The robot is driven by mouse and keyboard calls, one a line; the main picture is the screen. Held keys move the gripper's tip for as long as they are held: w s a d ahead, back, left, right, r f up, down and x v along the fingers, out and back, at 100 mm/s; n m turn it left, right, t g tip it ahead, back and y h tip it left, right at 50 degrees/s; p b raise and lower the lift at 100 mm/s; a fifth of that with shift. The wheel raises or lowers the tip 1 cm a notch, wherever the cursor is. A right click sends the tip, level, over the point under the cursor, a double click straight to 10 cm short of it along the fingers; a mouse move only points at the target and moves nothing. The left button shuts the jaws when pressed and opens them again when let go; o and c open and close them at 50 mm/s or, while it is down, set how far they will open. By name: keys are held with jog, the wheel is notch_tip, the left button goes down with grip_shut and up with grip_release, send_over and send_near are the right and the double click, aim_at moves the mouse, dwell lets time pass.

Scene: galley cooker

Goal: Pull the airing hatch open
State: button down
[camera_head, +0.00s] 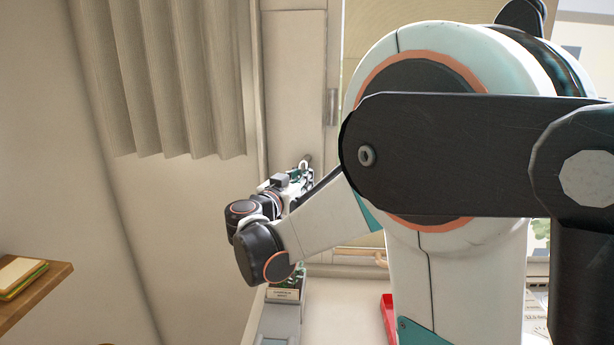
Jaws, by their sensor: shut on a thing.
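The airing hatch (296,75) looks to be the tall, narrow pale panel in the wall recess, left of the window. A metal hinge (332,107) shows on its right side. My gripper (304,168) is at the lower part of the panel, seen from behind and small in the picture. It is shut on a small dark handle (308,158), of which only a bit shows. My wrist hides much of the fingers. From here I cannot tell whether the panel stands slightly out of its frame.
A pleated curtain (165,75) hangs on the left. A wooden shelf (35,290) with books (20,275) juts in at lower left. Below my gripper are a grey box with a label (284,295) and a red object (388,318) on the sill. My arm hides much of the right side.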

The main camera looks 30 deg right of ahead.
jog(key=a+m+g+h, duration=0.2)
jog(key=a+g, duration=0.3)
jog(key=a, duration=0.6)
jog(key=shift+w+f+m+p, duration=0.2)
jog(key=shift+w+m+p, duration=0.2)
jog(key=shift+m, duration=0.4)
jog(key=c, duration=1.8)
grip_release()
jog(key=shift+s+a, duration=0.1)
jog(key=shift+a, duration=0.05)
jog(key=shift+o, duration=0.6)
jog(key=shift+s+a+r, duration=0.15)
jog(key=shift+s+a, duration=0.05)
jog(key=shift+a, duration=0.05)
jog(key=v, duration=1.1)
jog(key=shift+a, duration=0.35)
